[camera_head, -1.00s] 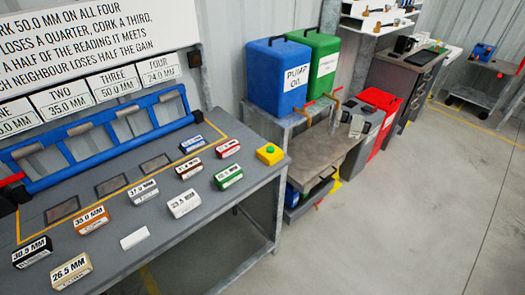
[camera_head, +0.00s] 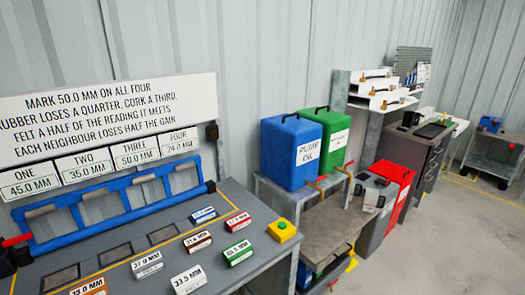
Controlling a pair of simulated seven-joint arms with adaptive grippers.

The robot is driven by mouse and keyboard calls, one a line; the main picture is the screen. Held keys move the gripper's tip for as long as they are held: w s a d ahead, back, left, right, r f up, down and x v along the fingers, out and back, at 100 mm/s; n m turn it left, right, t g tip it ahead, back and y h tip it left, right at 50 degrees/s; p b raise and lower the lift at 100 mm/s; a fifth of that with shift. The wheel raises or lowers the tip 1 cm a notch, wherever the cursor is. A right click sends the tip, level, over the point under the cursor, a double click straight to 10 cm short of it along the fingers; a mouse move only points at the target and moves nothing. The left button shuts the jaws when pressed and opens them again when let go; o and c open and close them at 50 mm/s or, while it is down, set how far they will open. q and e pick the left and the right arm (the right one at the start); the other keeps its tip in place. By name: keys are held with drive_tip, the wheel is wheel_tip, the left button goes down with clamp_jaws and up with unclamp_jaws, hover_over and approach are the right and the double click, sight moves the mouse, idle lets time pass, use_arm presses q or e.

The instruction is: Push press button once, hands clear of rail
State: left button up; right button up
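The press button is a green dome on a yellow box (camera_head: 282,230) at the right end of the grey bench (camera_head: 120,247). The blue rail (camera_head: 98,208) with several openings runs along the back of the bench, and nothing is seen touching it. A red lever (camera_head: 17,240) shows at its left end. Neither of my grippers is in view. The board (camera_head: 105,118) above the rail shows rules, with plates below reading ONE 45.0 MM, TWO 35.0 MM, THREE 50.0 MM and FOUR 24.0 MM.
Several labelled blocks, such as the white 33.5 MM block (camera_head: 188,279) and the green one (camera_head: 238,253), lie on the bench front. Blue (camera_head: 290,152) and green (camera_head: 325,138) cans stand on a side stand. A red bin (camera_head: 397,178) stands farther right.

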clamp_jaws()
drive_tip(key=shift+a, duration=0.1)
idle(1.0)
